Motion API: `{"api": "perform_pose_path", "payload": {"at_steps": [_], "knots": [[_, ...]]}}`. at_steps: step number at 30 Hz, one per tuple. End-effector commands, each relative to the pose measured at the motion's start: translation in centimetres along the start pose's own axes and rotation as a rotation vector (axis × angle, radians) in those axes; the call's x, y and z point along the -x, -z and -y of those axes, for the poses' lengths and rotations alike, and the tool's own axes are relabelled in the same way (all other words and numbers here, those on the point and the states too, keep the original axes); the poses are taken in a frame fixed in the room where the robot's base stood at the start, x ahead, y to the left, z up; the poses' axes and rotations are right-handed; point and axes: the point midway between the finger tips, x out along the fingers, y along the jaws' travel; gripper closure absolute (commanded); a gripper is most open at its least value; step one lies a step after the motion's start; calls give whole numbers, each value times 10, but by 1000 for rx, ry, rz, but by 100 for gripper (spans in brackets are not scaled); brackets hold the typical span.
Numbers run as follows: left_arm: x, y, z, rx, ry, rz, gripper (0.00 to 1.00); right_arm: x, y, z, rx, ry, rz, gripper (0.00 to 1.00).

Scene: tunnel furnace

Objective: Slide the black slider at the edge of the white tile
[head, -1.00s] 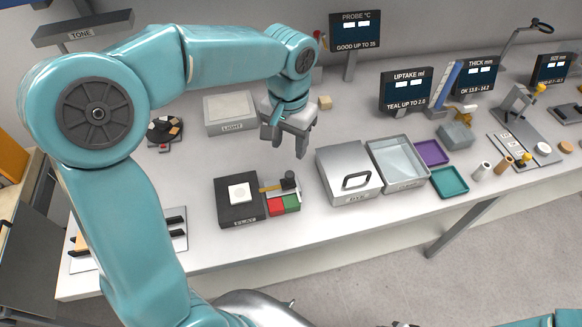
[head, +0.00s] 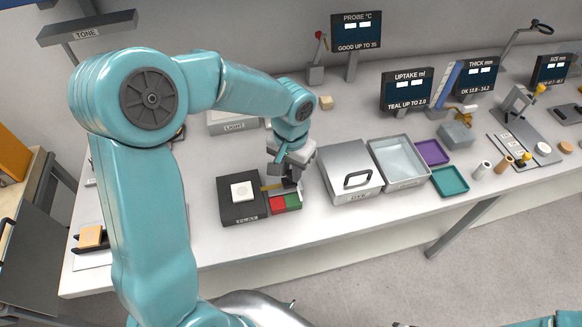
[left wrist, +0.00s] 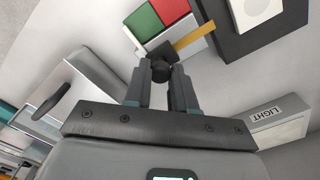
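The white tile (head: 242,190) lies on a dark block (head: 240,211) near the front of the bench. Beside it is a small stand with a red pad (head: 277,204) and a green pad (head: 293,201), and a yellow strip (left wrist: 194,38) points toward the tile. The black slider knob (left wrist: 162,71) stands at the strip's end. My left gripper (head: 289,182) is over this stand; in the left wrist view its fingertips (left wrist: 163,68) flank the knob closely and look shut on it. The fingers mostly hide the knob in the head view.
A silver lidded box (head: 350,173) and a tray with a pale inside (head: 400,163) stand just right of the stand. The LIGHT box (head: 233,122) is behind my left arm. Purple (head: 432,152) and teal (head: 450,181) trays lie farther right. Bench in front is clear.

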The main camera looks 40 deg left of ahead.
Motion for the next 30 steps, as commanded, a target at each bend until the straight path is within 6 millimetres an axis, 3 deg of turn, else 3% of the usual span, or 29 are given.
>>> {"api": "perform_pose_path", "payload": {"at_steps": [6,16,27,28,30], "knots": [[0,-4,4,3,-1,0,87,-2,0,-1,0,0,0,57],[0,-48,50,5,0,-2,87,-16,0,-6,0,0,0,57],[1,-54,55,0,2,1,87,-16,0,-6,0,0,0,57],[1,-54,55,0,3,1,68,-16,0,-6,0,0,0,57],[1,-54,55,1,2,1,50,-16,0,-6,0,0,0,57]]}}
